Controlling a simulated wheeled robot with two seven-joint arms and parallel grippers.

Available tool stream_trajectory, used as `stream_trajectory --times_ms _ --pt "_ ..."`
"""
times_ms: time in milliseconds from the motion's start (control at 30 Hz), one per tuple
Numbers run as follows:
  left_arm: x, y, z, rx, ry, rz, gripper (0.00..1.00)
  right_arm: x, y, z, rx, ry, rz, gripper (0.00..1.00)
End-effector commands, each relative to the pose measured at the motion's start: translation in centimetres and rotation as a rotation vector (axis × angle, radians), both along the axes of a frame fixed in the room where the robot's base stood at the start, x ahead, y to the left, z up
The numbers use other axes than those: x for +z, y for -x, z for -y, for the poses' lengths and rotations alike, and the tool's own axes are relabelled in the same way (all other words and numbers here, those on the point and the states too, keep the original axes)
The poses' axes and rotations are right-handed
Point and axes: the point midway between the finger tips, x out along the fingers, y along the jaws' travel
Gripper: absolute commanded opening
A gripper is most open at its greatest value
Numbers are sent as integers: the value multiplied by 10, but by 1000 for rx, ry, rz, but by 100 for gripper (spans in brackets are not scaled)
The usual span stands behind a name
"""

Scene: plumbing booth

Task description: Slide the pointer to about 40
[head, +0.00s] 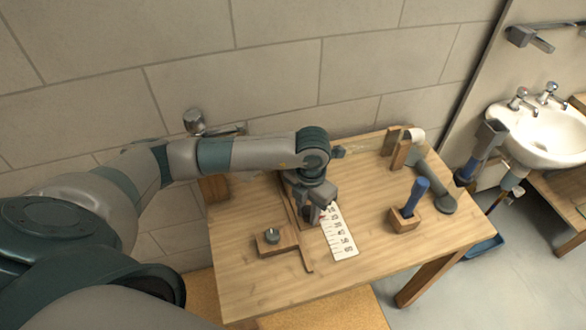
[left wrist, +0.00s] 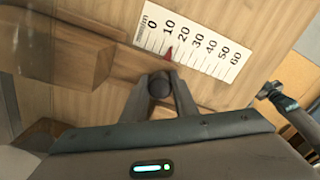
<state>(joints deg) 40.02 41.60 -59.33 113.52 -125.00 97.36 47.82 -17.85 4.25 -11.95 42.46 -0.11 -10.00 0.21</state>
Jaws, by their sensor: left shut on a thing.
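The white scale (left wrist: 205,55), marked 0 to 60, lies on the wooden table; it also shows in the head view (head: 343,243). The small red pointer (left wrist: 169,54) touches the scale's edge between 10 and 20, at about 15. My left gripper (left wrist: 160,92) is shut on the dark round knob (left wrist: 159,82) of the slider, just behind the pointer. In the head view my left gripper (head: 318,210) reaches down over the scale's far part and hides the knob. My right gripper is not in view.
A wooden rail (head: 308,262) runs along the scale. A wooden block with a round dial (head: 272,237) stands left of it. A blue-handled tool in a wooden holder (head: 405,219) and a grey pipe (head: 437,185) are to the right. The table's front area is clear.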

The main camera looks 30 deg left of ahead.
Motion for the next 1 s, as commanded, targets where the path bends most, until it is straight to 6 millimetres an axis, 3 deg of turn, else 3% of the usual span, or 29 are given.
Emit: stream_trajectory --times_ms 1000 --pt "0 24 26 -3 2 -2 8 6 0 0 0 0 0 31"
